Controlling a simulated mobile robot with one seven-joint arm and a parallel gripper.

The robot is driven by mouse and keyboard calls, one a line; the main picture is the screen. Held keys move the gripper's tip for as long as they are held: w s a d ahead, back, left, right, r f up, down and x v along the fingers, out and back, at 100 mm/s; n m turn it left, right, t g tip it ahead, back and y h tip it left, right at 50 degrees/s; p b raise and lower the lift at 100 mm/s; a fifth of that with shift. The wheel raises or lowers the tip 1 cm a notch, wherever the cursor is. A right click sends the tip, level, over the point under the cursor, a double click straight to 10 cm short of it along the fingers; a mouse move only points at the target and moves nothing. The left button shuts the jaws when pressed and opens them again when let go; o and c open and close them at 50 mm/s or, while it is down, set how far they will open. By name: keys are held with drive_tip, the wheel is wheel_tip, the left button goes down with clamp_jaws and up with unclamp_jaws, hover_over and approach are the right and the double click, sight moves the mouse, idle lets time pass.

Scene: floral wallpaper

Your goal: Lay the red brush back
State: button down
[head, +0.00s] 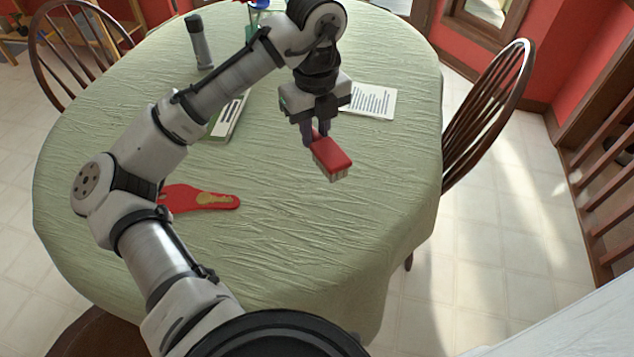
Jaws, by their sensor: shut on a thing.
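The red brush (332,155) has a red back and pale bristles that face down. My gripper (316,138) is shut on the brush at its upper left end, where the fingers hide part of it. The brush is over the right middle of the table with the green cloth (290,240). I cannot tell whether its bristles touch the cloth or hang a little above it.
A printed sheet (372,101) lies behind and right of my gripper. A book (228,122) lies partly behind my arm. Wooden chairs stand at the right (490,105) and left (75,45). The front of the table is clear.

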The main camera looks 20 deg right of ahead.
wheel_tip(320, 180, down, 14)
drive_tip(key=shift+f, duration=0.1)
idle(0.4)
drive_tip(key=shift+f, duration=0.1)
drive_tip(key=shift+f+b, duration=0.15)
drive_tip(key=shift+b, duration=0.15)
drive_tip(key=c, duration=1.3)
unclamp_jaws()
wheel_tip(320, 180, up, 12)
drive_tip(key=shift+r+p, duration=0.25)
drive_tip(key=shift+p, duration=0.1)
drive_tip(key=shift+s, duration=0.15)
